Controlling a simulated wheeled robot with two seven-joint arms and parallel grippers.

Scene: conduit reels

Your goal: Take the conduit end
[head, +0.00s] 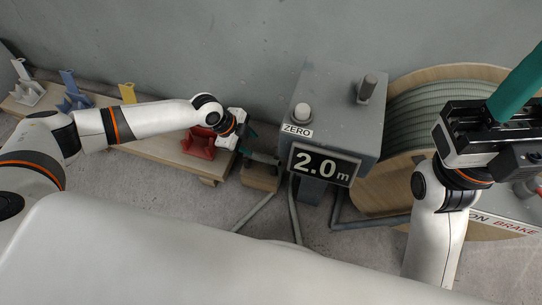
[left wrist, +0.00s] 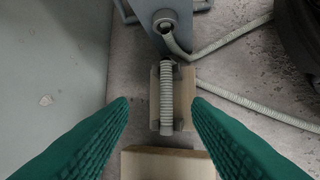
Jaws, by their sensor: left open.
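The pale ribbed conduit end (left wrist: 167,95) lies in a small wooden holder (left wrist: 187,90) in the left wrist view. My left gripper (head: 248,143) is open, and its green fingers (left wrist: 161,104) stand on either side of the conduit end, apart from it. In the head view the holder (head: 258,178) sits beside the meter box, and the conduit end is mostly hidden there by the gripper. My right gripper (head: 512,98) is at the right in front of the reel, with a green finger seen from the side; its opening does not show clearly.
The grey meter box (head: 335,105) has a ZERO button and reads 2.0 m. The conduit reel (head: 425,115) stands to its right, above a BRAKE label. A wooden board (head: 165,150) at the left bears white, blue, yellow and red stands. Conduit runs across the floor.

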